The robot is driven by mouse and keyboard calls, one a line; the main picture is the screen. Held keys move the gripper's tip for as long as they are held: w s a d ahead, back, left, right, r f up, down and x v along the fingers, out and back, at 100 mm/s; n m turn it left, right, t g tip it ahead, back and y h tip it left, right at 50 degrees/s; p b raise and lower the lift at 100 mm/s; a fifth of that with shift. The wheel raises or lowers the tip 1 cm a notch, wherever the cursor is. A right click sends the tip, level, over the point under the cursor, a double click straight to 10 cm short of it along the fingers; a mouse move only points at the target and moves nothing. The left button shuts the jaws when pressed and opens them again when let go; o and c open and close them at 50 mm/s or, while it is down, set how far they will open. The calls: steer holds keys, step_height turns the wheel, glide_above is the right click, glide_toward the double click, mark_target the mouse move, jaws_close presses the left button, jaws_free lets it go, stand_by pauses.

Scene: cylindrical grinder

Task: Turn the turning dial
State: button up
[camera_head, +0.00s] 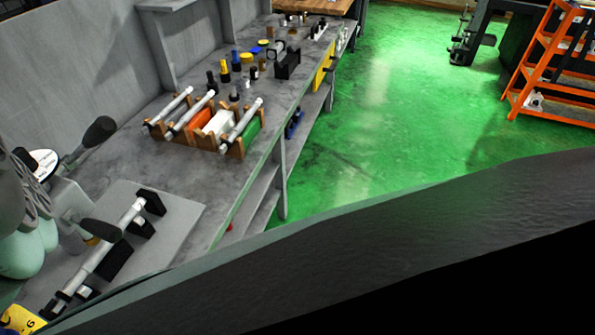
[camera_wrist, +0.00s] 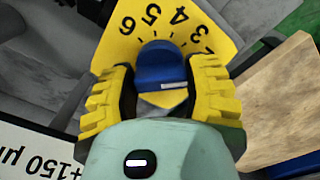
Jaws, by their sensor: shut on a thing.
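The turning dial (camera_wrist: 158,62) is a blue knob on a yellow plate (camera_wrist: 205,17) in the wrist view. The plate carries black numbers, with 6, 5, 4, 3 and part of a 2 showing upside down. A short pale strip lies at the knob's near edge. My gripper (camera_wrist: 161,70) has its two yellow, ribbed fingers on either side of the knob, shut on it. The near part of the plate is partly hidden by my gripper. In the head view a yellow corner (camera_head: 20,318) shows at the bottom left, but the knob cannot be made out there.
A white sign (camera_wrist: 35,155) reading +150 µm lies left of my gripper. A wooden board (camera_wrist: 285,105) is at the right. In the head view, a grey bench (camera_head: 195,190) holds shafts in a wooden rack (camera_head: 233,150).

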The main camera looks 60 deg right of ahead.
stand_by(0.3)
steer(key=o, duration=1.2)
step_height(320, 180, up, 7)
steer(key=shift+w+d+f, duration=0.15)
steer(key=shift+f, duration=0.05)
steer(key=shift+r, duration=0.45)
